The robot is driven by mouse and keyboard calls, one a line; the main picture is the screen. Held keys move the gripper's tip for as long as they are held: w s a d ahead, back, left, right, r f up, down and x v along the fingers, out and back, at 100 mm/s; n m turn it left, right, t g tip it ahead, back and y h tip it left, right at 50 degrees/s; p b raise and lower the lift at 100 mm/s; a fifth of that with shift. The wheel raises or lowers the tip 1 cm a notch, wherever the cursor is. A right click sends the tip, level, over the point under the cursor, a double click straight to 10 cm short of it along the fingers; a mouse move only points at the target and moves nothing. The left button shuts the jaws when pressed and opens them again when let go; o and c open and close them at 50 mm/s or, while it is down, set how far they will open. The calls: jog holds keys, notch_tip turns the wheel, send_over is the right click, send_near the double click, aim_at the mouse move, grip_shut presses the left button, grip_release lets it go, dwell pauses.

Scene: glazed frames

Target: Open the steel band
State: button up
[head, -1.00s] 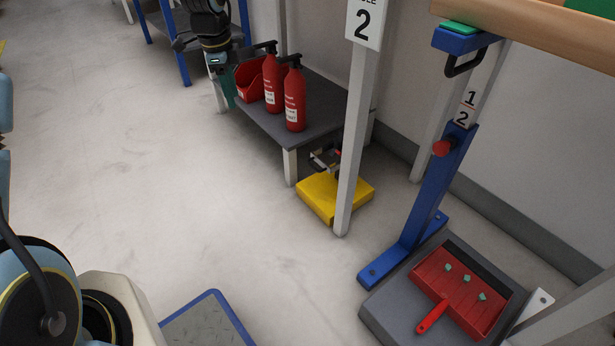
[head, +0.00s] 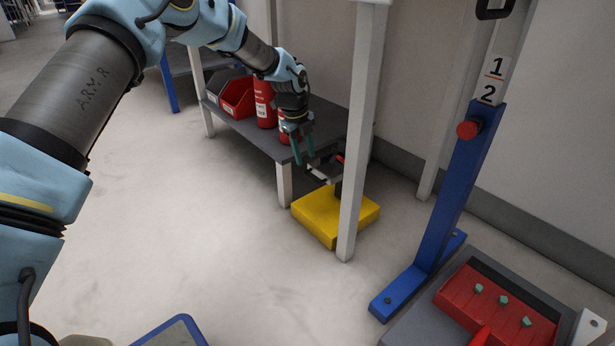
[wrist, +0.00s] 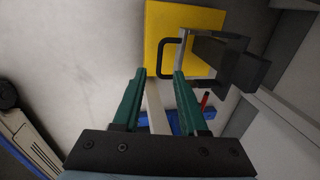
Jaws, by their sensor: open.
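My gripper (head: 304,150) is open and empty, with green fingers pointing down in front of the grey table. Just below and to the right of it is what looks like the steel band (head: 325,170), a small grey metal piece on a dark post above a yellow base. In the wrist view, the open fingers of my gripper (wrist: 160,76) reach toward a black loop handle (wrist: 161,58), which joins a light metal strip (wrist: 183,47) beside dark blocks. The handle lies just beyond the fingertips, and I see no contact. Whether the band is open or shut I cannot tell.
The grey table (head: 240,128) holds red extinguishers (head: 264,103) and a red bin (head: 238,98). A white post (head: 358,150) stands in front of the yellow base (head: 320,218). A blue stand (head: 452,200) is to the right. The floor at left is clear.

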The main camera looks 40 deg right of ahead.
aim_at(320, 174)
notch_tip(320, 174, down, 7)
jog(key=d+b, duration=0.1)
jog(key=b, duration=0.1)
jog(key=shift+d+b, duration=0.15)
jog(key=shift+b, duration=0.25)
jog(key=shift+c, duration=0.4)
grip_shut()
dwell(0.7)
